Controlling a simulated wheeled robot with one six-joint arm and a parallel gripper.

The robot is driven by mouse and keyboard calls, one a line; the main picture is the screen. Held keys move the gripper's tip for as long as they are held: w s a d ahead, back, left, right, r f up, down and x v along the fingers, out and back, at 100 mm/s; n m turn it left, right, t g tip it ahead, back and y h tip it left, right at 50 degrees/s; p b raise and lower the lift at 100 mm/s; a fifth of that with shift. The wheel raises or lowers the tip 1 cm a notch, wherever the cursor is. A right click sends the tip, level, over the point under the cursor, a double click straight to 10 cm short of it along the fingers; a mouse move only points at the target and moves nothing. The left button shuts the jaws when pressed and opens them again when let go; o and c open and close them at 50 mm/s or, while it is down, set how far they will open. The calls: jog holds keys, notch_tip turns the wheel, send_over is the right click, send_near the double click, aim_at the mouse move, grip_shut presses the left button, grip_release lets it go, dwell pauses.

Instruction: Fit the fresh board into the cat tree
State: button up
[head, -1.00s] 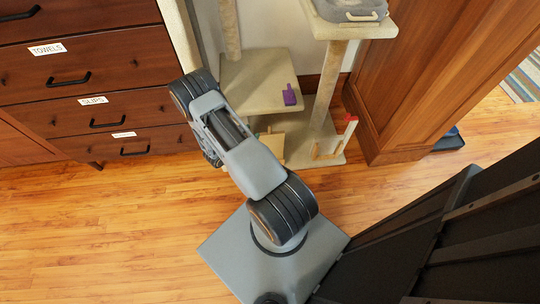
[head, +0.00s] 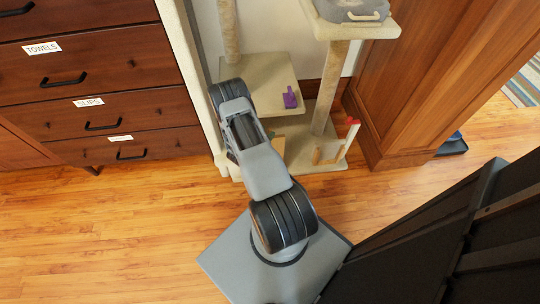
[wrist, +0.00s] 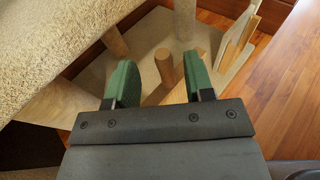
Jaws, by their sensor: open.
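The beige cat tree (head: 262,80) stands against the wall, with carpeted platforms and posts. Its low base (head: 302,160) holds pale wooden pieces (head: 318,154) and an upright piece with a red top (head: 352,124). In the wrist view, thin pale boards (wrist: 236,42) stand upright at the right of the base. I cannot tell which piece is the fresh board.
A carpeted shelf (wrist: 50,50) is close at upper left in the wrist view. A purple object (head: 290,98) lies on the lower shelf and a grey bin (head: 352,8) on the top one. Drawers (head: 90,85) stand left, a wooden cabinet (head: 415,80) right.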

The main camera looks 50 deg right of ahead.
jog(key=shift+b+x, duration=0.5)
jog(key=shift+x, duration=1.6)
jog(key=shift+s, duration=0.25)
jog(key=shift+c, duration=0.4)
grip_shut()
